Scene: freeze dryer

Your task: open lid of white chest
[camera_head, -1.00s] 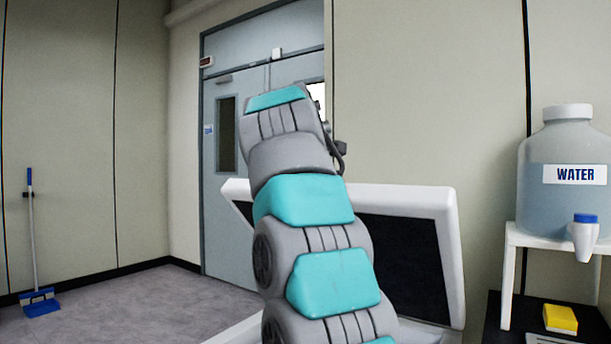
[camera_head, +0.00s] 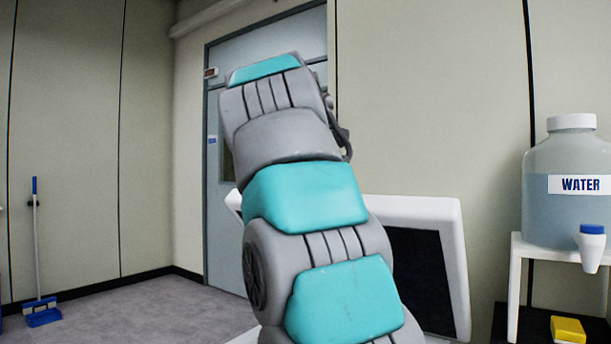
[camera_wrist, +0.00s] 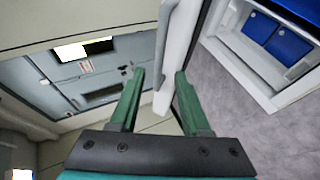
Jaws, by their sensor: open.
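The white chest's lid (camera_head: 455,240) stands raised behind my arm in the head view, with a white rim and a dark inner panel. My arm hides its middle and most of the chest body. In the wrist view a white bar that looks like the lid's edge (camera_wrist: 166,55) runs between and beyond my fingertips. My gripper (camera_wrist: 160,73) is open, its two green fingers apart near this edge. I cannot tell if either finger touches it. The gripper is hidden behind my arm in the head view.
A water jug (camera_head: 572,195) stands on a white stand (camera_head: 516,285) at right, with a yellow sponge (camera_head: 568,329) below. A grey door (camera_head: 225,240) is behind. A blue broom (camera_head: 42,312) leans at left. A white unit holding blue boxes (camera_wrist: 288,42) shows in the wrist view.

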